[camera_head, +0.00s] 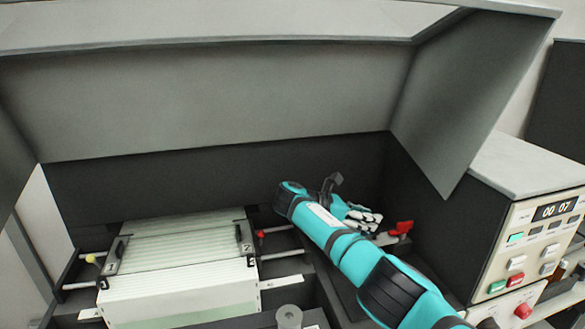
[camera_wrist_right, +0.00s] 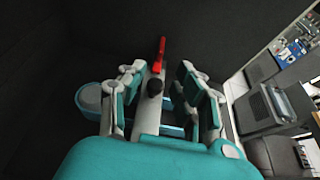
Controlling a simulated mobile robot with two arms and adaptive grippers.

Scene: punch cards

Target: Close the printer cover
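The printer cover (camera_head: 210,95) is a large grey hinged lid, raised over the open printer in the head view. Its angled right side panel (camera_head: 455,95) hangs down beside the control panel. My right arm reaches across the open printer bay below the cover. My right gripper (camera_head: 362,212) is inside the bay, apart from the cover, near a red lever (camera_head: 401,228). In the wrist view its fingers (camera_wrist_right: 160,92) are spread on either side of a grey bar, with the red lever (camera_wrist_right: 161,52) beyond them. My left gripper is not in view.
A stack of white cards or paper (camera_head: 180,285) sits in the bay at the left, with rods and small knobs around it. The control panel (camera_head: 530,240), with a display and several buttons, stands at the right. The bay's dark back wall (camera_head: 200,185) lies behind my arm.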

